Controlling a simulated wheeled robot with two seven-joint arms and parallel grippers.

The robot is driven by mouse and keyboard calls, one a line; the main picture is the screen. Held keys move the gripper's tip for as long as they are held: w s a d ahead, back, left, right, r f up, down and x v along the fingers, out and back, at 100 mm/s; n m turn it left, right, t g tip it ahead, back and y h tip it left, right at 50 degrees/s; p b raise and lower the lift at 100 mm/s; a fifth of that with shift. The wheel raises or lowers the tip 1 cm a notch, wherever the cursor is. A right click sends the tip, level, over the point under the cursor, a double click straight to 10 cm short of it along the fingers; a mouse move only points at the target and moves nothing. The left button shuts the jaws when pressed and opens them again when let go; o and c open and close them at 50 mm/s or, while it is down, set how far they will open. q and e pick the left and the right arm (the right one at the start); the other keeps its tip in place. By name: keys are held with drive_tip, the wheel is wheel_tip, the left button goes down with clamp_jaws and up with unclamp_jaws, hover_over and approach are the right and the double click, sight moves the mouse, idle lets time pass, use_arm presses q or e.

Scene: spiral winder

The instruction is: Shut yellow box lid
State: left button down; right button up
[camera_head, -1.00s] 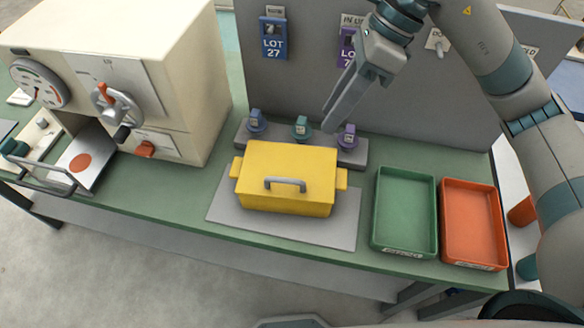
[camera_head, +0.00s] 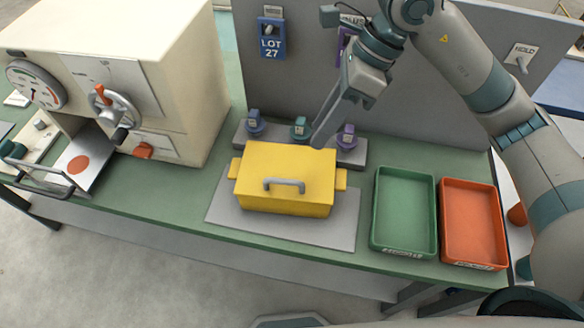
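The yellow box (camera_head: 262,206) stands on a grey mat (camera_head: 330,230) in the middle of the bench. Its yellow lid (camera_head: 285,158) lies over the top, with a grey handle (camera_head: 284,184) toward the front; no open gap shows. My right gripper (camera_head: 319,142) points down at the box's back right edge, close to it. I cannot tell if it touches the lid. Its fingers are seen edge-on and overlap, so their opening is hidden. My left gripper is out of view.
Behind the box a grey rack (camera_head: 243,138) holds blue, teal and purple knobbed pieces. A green tray (camera_head: 405,170) and an orange tray (camera_head: 473,185) sit to the right. A cream machine (camera_head: 190,90) stands left. A grey panel (camera_head: 420,100) rises behind.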

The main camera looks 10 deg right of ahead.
sight(287, 181)
drive_tip(key=p+x, duration=0.4)
drive_tip(key=x, duration=0.8)
drive_tip(key=shift+s+a+f, duration=0.1)
drive_tip(key=shift+a+f, duration=0.35)
drive_tip(key=shift+f, duration=0.45)
drive_tip(key=c, duration=0.5)
